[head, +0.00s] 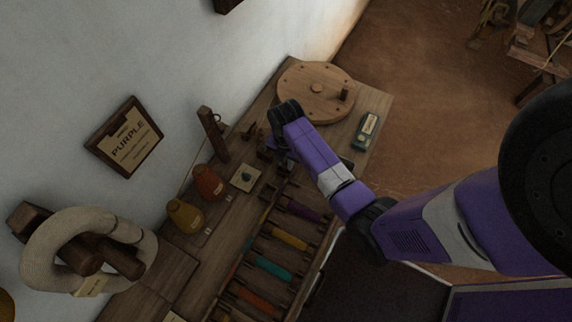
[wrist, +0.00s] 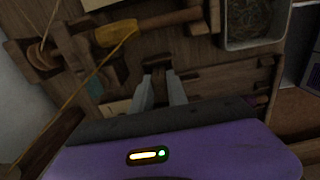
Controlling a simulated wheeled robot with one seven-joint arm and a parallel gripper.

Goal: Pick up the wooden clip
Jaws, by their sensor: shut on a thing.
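My gripper (wrist: 159,92) shows in the wrist view as two pale grey fingers pointing away from the camera. They are shut on a small dark brown wooden piece, the wooden clip (wrist: 158,70), which shows between and just beyond the fingertips. Its lower part is hidden by the fingers. In the head view my gripper is low over the wooden bench (head: 375,100), under my purple wrist, and is mostly hidden among dark wooden parts. The clip cannot be made out there. I cannot tell whether it touches the bench.
A round wooden disc (head: 316,88) and a small labelled box (head: 367,130) lie near the bench's far end. An orange-red jar (head: 207,183) and a yellow jar (head: 184,216) stand by the wall. A rack of coloured bobbins (head: 274,267) is in front. A pale bin (wrist: 252,40) is close by.

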